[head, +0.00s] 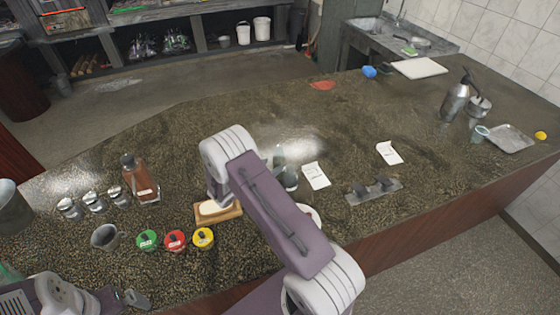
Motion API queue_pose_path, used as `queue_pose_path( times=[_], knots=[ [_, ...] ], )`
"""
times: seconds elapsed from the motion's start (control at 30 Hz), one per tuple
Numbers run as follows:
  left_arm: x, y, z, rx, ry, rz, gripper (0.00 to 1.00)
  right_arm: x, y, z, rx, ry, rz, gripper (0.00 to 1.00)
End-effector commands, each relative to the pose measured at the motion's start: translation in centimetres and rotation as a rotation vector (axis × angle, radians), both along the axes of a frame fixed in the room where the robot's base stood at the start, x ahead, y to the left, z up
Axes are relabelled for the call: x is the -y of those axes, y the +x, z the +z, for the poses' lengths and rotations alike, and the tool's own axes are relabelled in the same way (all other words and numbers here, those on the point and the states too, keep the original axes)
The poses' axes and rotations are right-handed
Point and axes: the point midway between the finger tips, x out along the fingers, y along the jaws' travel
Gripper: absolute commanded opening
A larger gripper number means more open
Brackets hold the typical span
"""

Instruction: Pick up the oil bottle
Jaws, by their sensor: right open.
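An amber, square-sided bottle (142,182) with a dark cap and a pale label stands upright on the left of the speckled counter; it looks like the oil bottle, though its label is too small to read. My right arm crosses the middle of the view. Its gripper (284,168) shows partly behind the arm link, open, over the middle of the counter, well to the right of the amber bottle and apart from it. My left gripper (133,297) is low at the bottom left, below the bottle and apart from it; its jaw gap is not clear.
Several small metal-topped jars (93,199) stand left of the bottle. A dark cup (105,237) and green (147,240), red (175,240) and yellow (203,238) pots sit in front. A wooden board (230,214) lies to the right. The counter behind the bottle is clear.

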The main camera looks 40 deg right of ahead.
Motion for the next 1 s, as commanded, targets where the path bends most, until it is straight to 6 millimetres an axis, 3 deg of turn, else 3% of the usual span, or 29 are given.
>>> queue_pose_path(
  times=[0.17,0.3,0.53,0.57,0.73,1.0],
  knots=[
    [0.0,0.0,1.9,0.0,0.0,0.0,1.0,2.6,0.9,-0.8,-0.001,0.0,-0.005,0.52],
    [0.0,0.0,2.0,0.0,0.0,0.0,1.0,4.2,1.5,-1.8,-0.001,0.001,-0.003,0.52],
    [0.0,0.0,1.9,0.0,0.0,0.0,1.0,4.4,1.6,-2.0,0.0,0.0,-0.001,0.52],
    [0.0,0.0,1.9,0.0,0.0,0.0,1.0,4.4,1.6,-2.0,0.0,0.0,-0.001,0.46],
    [0.0,0.0,1.9,0.0,0.0,0.0,1.0,4.4,1.6,-2.0,0.001,0.0,-0.001,0.0],
    [0.0,0.0,1.9,0.0,0.0,0.0,1.0,4.4,1.6,-1.9,0.001,-0.001,-0.001,0.0]
  ],
)
